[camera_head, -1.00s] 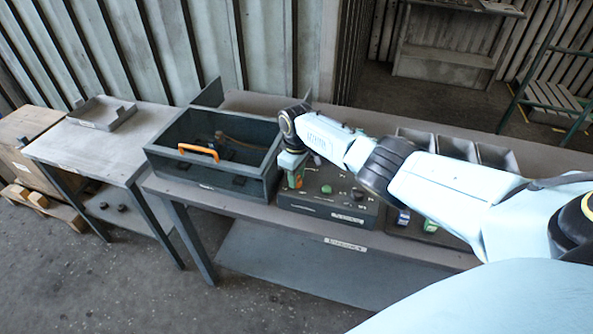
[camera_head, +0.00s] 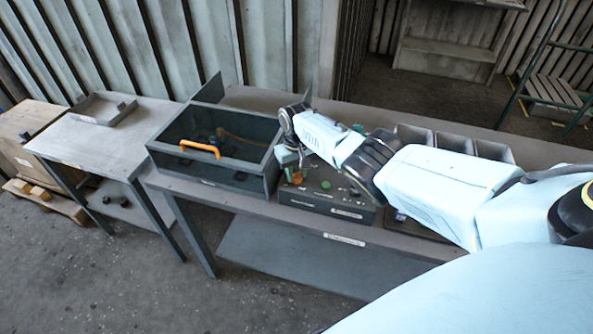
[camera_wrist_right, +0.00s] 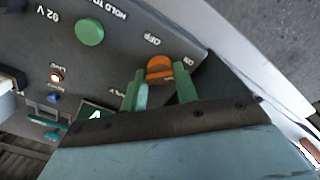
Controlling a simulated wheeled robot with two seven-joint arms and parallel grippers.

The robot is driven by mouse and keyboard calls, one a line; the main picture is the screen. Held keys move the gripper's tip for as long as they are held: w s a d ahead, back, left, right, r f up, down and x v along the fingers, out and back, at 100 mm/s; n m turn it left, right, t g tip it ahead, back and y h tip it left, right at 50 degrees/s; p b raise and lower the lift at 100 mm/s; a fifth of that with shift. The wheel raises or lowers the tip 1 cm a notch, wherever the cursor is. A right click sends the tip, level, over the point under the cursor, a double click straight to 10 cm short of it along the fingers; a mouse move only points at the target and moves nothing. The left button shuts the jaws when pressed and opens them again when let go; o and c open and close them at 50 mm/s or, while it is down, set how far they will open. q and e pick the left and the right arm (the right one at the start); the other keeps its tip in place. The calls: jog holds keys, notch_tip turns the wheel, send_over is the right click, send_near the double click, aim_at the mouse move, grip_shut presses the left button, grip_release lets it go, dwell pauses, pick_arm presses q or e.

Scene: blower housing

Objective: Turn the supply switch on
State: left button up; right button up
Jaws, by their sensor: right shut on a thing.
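The supply switch is an orange knob (camera_wrist_right: 160,68) on the dark control panel (camera_wrist_right: 60,25), with OFF and ON lettering beside it. It shows in the right wrist view. My right gripper (camera_wrist_right: 159,80) has its two green fingers on either side of the knob and is shut on it. My left gripper is not in view.
A green button (camera_wrist_right: 89,32) and small lamps sit on the same panel. An open-topped dark box (camera_head: 165,160) with an orange handle (camera_head: 200,147) stands just left of the panel. Grey bins (camera_head: 455,147) stand behind my right arm. A side table (camera_head: 80,145) stands at left.

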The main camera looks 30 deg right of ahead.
aim_at(296, 173)
dwell(0.3)
jog(key=o, duration=1)
jog(key=shift+r, duration=0.1)
jog(key=shift+r, duration=0.25)
notch_tip(296, 173, up, 2)
jog(key=shift+r+p, duration=0.2)
jog(key=shift+p, duration=0.6)
notch_tip(296, 173, up, 10)
jog(key=shift+r+b, duration=0.2)
jog(key=shift+b, duration=0.1)
